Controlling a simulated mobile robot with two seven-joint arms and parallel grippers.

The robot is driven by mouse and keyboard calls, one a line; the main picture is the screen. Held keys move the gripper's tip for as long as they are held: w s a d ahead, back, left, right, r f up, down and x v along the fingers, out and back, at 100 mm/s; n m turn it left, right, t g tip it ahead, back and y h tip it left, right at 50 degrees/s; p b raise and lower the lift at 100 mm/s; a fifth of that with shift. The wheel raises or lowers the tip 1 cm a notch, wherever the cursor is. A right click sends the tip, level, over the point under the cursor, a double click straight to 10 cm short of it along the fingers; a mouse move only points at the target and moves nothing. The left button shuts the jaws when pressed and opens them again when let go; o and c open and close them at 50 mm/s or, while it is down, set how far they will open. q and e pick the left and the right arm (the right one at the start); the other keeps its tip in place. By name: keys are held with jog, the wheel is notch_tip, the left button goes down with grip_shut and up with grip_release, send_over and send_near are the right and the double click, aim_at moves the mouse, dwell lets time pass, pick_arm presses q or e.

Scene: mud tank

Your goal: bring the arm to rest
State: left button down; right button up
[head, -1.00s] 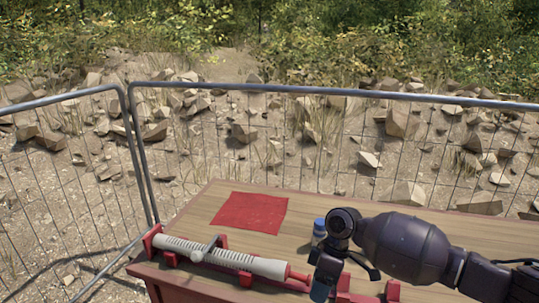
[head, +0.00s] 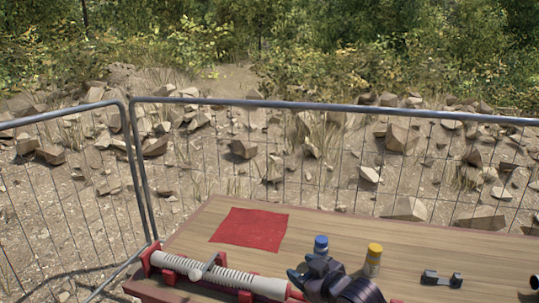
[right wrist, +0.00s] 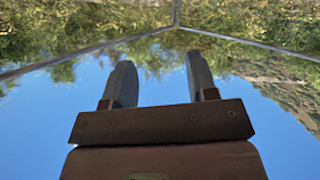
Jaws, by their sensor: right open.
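My right gripper (head: 303,277) is at the front edge of the wooden table in the head view, in front of a blue-capped bottle. In the right wrist view its two fingers (right wrist: 160,62) stand apart with nothing between them. The wrist view is upside down, with blue sky below and the fence and bushes above. My left gripper is in neither view.
On the table (head: 330,223) lie a red cloth (head: 250,229), a blue-capped bottle (head: 321,246), a yellow-capped bottle (head: 373,261) and a dark bracket (head: 441,279). A wire fence (head: 330,107) stands behind.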

jog(key=s+d+f+m+t+h, duration=0.3)
jog(key=s+d+f+m+h, duration=0.25)
jog(key=s+d+f, duration=0.65)
jog(key=s+d+f+m+g+h, duration=0.1)
jog(key=s+d+f, duration=0.2)
jog(key=s, duration=0.5)
jog(key=s+d+f+m+g+h, duration=0.1)
jog(key=s+d+f, duration=0.3)
jog(key=s, duration=0.5)
jog(key=shift+d+f+m+g+h, duration=0.35)
jog(key=shift+f+g+h, duration=0.2)
jog(key=shift+f+g, duration=0.35)
